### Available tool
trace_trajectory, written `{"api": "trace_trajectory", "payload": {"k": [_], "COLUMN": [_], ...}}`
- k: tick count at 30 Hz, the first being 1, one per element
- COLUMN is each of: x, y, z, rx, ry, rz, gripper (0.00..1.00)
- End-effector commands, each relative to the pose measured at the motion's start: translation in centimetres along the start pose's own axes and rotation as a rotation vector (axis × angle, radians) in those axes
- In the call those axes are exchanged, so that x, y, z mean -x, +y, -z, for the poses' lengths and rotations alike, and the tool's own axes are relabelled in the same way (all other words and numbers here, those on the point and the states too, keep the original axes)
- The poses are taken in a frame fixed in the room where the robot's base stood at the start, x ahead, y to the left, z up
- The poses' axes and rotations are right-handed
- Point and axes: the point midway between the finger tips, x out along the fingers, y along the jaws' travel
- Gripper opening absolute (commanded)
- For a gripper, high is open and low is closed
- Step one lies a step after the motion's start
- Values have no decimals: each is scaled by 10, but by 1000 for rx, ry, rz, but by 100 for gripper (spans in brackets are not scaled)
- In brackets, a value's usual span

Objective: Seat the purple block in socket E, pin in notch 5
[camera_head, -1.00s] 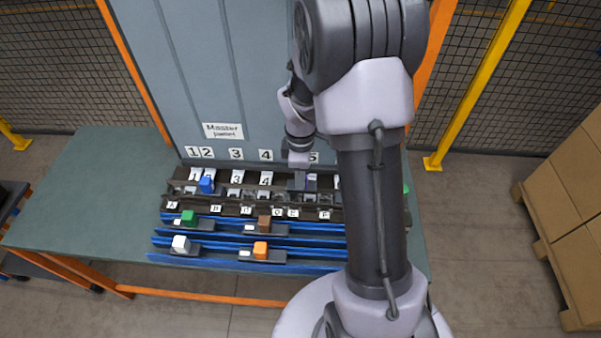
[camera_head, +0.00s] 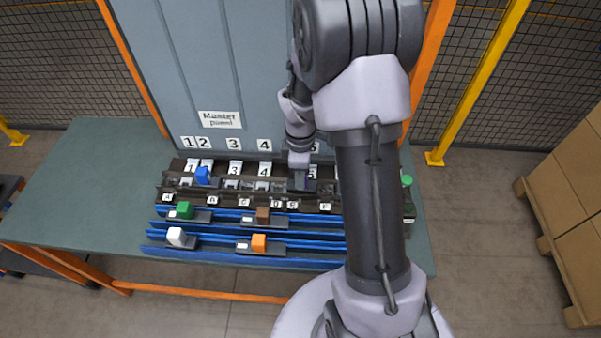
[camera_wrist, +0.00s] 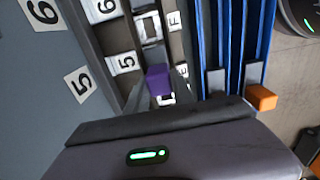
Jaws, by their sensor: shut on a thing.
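The purple block (camera_wrist: 158,79) is held between the fingers of my gripper (camera_wrist: 160,88) in the wrist view. In the head view my gripper (camera_head: 300,180) is over the rack's back row, near the label 5 (camera_head: 311,173). The label E (camera_wrist: 183,71) is just beside the block on the front side, and the label 5 (camera_wrist: 126,62) is on the panel side. The fingers and block cover socket E, so I cannot tell whether the block touches it or where its pin points.
Blue rails (camera_head: 215,258) in front carry green (camera_head: 184,210), brown (camera_head: 262,214), white (camera_head: 176,236) and orange (camera_head: 258,243) blocks. A blue block (camera_head: 202,175) stands in the back row at left. The Master panel (camera_head: 250,70) rises behind. The table's left side is clear.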

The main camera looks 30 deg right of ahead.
Motion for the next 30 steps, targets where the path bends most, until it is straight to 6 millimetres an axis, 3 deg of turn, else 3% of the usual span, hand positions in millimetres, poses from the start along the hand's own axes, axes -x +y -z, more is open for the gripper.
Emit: {"api": "trace_trajectory", "payload": {"k": [11, 12, 15, 25, 30], "x": [-7, -6, -7, -2, 43], "y": [0, 0, 0, 0, 1], "z": [0, 0, 0, 0, 0], "rx": [0, 0, 1, 0, 0], "ry": [0, 0, 0, 0, 1], "rz": [-2, -2, -1, -1, -6], "gripper": [0, 37, 54, 54, 54]}}
